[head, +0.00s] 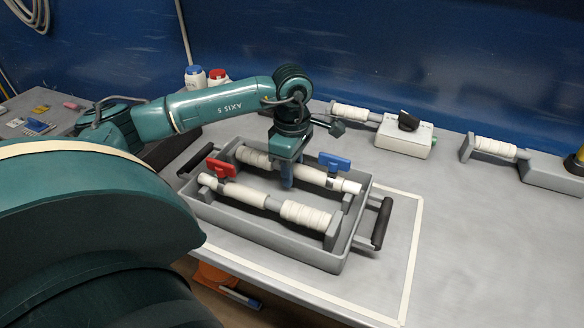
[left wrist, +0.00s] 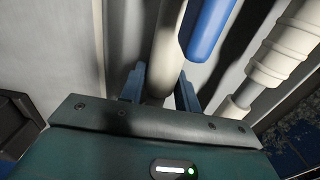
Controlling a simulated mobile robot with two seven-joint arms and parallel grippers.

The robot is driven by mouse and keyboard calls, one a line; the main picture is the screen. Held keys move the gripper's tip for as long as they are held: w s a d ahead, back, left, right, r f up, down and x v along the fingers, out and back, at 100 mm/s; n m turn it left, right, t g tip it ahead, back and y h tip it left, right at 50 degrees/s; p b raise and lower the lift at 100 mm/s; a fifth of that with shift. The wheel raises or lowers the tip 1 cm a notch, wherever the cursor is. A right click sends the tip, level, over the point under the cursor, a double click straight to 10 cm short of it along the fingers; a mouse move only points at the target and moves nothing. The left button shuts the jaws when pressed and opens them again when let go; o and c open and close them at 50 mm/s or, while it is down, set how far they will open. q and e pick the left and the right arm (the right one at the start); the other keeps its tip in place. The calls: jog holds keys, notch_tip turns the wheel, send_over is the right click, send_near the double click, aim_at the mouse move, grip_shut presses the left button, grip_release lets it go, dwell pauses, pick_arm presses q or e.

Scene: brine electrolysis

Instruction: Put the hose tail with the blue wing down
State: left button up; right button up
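The grey tray (head: 265,250) stands on the bench and has two pale hose tails in it. The hose tail with the blue wing (head: 306,173) lies lengthwise along the tray's far side, at or just above its supports; I cannot tell if it touches them. Its blue wing (head: 335,161) points up, right of my left gripper (head: 287,180). The left wrist view shows my left gripper's fingers (left wrist: 160,88) close against both sides of the pale hose tail (left wrist: 163,55), beside the blue wing (left wrist: 211,25). The hose tail with the red wing (head: 303,214) lies along the near side. My right gripper is out of view.
Behind the tray stand a white box with a black knob (head: 404,135) and a grey block with a wrapped hose stub (head: 495,147). Two capped bottles (head: 196,77) stand at the back left. The bench right of the tray is clear.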

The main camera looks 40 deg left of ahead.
pick_arm(q)
jog(key=o, duration=0.4)
jog(key=shift+c, duration=0.2)
notch_tip(320, 180, up, 12)
jog(key=shift+r+p, duration=0.2)
jog(key=shift+p, duration=0.25)
